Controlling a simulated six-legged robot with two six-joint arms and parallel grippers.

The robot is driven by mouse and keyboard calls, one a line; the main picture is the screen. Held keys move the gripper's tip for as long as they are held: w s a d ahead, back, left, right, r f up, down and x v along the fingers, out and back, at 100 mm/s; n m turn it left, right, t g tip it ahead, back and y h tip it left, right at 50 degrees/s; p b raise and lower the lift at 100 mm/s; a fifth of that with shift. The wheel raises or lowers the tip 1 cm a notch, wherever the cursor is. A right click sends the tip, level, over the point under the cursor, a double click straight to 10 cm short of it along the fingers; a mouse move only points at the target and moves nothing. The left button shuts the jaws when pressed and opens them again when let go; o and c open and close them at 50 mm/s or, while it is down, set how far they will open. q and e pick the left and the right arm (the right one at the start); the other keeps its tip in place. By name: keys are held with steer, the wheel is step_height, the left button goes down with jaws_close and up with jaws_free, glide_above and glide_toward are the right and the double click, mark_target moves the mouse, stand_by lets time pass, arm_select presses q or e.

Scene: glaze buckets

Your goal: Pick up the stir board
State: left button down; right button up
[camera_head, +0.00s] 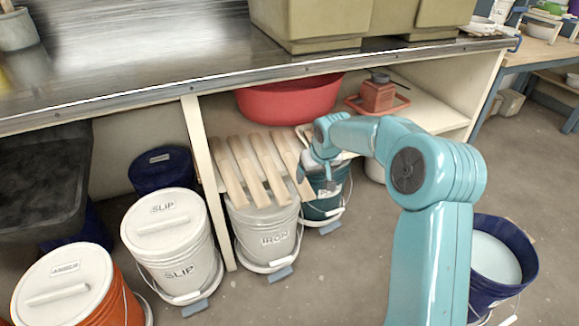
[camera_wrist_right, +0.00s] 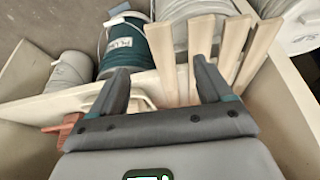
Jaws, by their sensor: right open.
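Several pale wooden stir boards (camera_head: 244,172) lie side by side, sloping from the shelf onto the white IRON bucket (camera_head: 268,228). I cannot tell which one is meant. My right gripper (camera_head: 326,180) is just right of the rightmost board, over the teal bucket (camera_head: 323,207). In the right wrist view its fingers (camera_wrist_right: 161,68) are open, and the leftmost board (camera_wrist_right: 163,58) shows between them in the picture, apparently not gripped. The right finger hides part of the neighbouring board (camera_wrist_right: 200,35). The teal bucket (camera_wrist_right: 128,46) shows beyond the left finger. My left gripper is out of view.
A red basin (camera_head: 290,103) stands on the shelf under the metal counter (camera_head: 150,60). White SLIP (camera_head: 172,250) and orange (camera_head: 72,288) buckets stand left, and a blue bucket (camera_head: 500,262) right. A shelf divider (camera_head: 208,185) stands left of the boards. Floor (camera_head: 330,280) in front is clear.

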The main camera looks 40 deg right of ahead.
steer(key=b, duration=0.1)
glide_above(306, 192)
steer(key=s+a, duration=0.1)
steer(key=s, duration=0.2)
step_height(306, 192, down, 6)
steer(key=b+x, duration=0.2)
steer(key=x, duration=0.3)
steer(key=shift+w, duration=0.15)
steer(key=shift+d+r, duration=0.1)
steer(key=shift+w, duration=0.1)
steer(key=c, duration=1.4)
